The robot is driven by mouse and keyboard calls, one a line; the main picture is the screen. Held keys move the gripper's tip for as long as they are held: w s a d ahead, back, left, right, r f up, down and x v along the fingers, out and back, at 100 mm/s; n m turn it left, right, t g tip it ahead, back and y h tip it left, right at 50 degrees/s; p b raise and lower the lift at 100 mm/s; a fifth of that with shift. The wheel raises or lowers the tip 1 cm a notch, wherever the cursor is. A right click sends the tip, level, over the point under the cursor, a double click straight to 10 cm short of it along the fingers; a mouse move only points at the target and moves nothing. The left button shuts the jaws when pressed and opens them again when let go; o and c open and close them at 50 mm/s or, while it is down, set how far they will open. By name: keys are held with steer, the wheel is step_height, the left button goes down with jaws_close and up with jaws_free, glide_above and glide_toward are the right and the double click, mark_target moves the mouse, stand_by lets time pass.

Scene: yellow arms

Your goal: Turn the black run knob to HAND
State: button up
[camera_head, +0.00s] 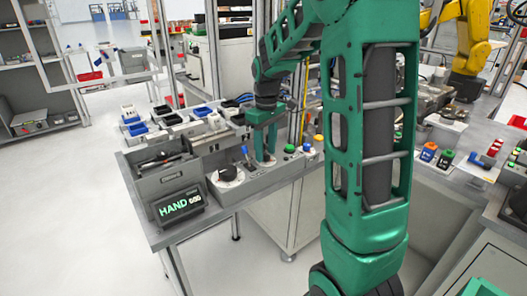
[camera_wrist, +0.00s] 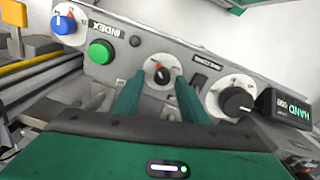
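A large black knob (camera_wrist: 237,102) sits on a round white dial plate at the right of the panel in the wrist view. In the head view, the black knob (camera_head: 228,173) is left of my gripper. My gripper (camera_wrist: 160,84) is open over the panel, its two green fingers apart. A smaller dial with a dark knob (camera_wrist: 160,72) shows between the fingertips; I cannot tell if they touch it. In the head view my gripper (camera_head: 265,158) points down at the panel. A display (camera_head: 180,205) reads HAND in green. The knob's pointer setting is too small to read.
A green button (camera_wrist: 101,52) and a blue knob (camera_wrist: 64,23) sit left of my fingers on the panel. Blue, white and black bins (camera_head: 160,122) stand behind the panel in the head view. A yellow robot arm (camera_head: 470,40) is at the far right.

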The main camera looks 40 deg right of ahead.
mark_target(266, 153)
steer(key=shift+s, duration=0.1)
step_height(266, 153, up, 11)
steer(key=shift+f, duration=0.15)
stand_by(0.5)
stand_by(0.4)
steer(key=s+a+f+m, duration=0.1)
steer(key=s+f+m, duration=0.2)
steer(key=s, duration=0.6)
steer(key=s+a+f+m, duration=0.1)
steer(key=s+f+m, duration=0.2)
steer(key=s, duration=0.7)
steer(key=s+a+f+m, duration=0.1)
steer(key=s+f+m, duration=0.2)
steer(key=s, duration=0.7)
steer(key=shift+s+f, duration=0.15)
steer(key=shift+f, duration=0.15)
